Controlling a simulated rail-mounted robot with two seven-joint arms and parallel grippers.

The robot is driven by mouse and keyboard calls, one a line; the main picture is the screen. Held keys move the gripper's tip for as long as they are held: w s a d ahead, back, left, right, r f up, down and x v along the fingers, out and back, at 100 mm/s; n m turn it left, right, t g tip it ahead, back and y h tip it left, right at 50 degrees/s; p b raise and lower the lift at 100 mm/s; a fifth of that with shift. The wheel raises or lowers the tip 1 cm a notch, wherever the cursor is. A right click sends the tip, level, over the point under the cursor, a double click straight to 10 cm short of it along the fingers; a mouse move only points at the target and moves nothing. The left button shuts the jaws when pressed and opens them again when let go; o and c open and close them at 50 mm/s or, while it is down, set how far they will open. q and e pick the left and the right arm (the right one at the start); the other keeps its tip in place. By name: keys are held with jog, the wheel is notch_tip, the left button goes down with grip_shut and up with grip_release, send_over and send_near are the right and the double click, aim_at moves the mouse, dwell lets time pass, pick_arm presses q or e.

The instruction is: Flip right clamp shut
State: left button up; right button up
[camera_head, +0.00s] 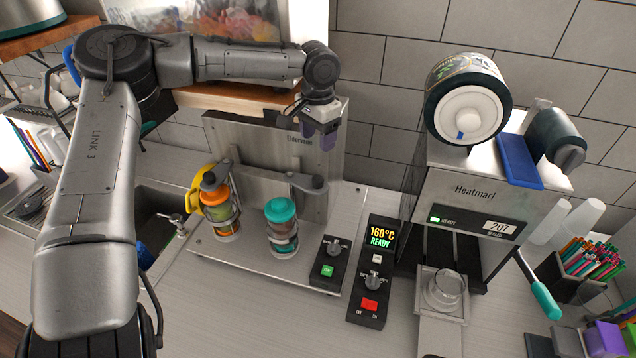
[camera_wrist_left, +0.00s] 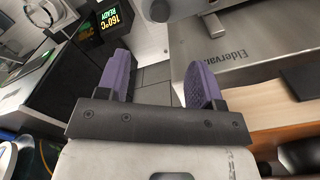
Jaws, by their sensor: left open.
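The steel Eldervane machine (camera_head: 262,135) has a grey arm with a rounded end (camera_head: 313,183), which looks like the right clamp; it sticks out above and to the right of the teal-lidded canister (camera_head: 282,228). My right gripper is in neither view.
A control box with a 160°C READY display (camera_head: 381,236) and a smaller box with a green button (camera_head: 328,268) stand in front right. The Heatmart sealer (camera_head: 470,195) stands further right. A sink (camera_head: 160,225) lies at left. Counter space in front is clear.

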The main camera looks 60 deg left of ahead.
aim_at(318, 177)
pick_arm(q)
notch_tip(318, 177, down, 13)
jog(key=shift+f+p, duration=0.1)
jog(key=shift+p, duration=0.75)
jog(key=shift+c, duration=0.2)
grip_shut()
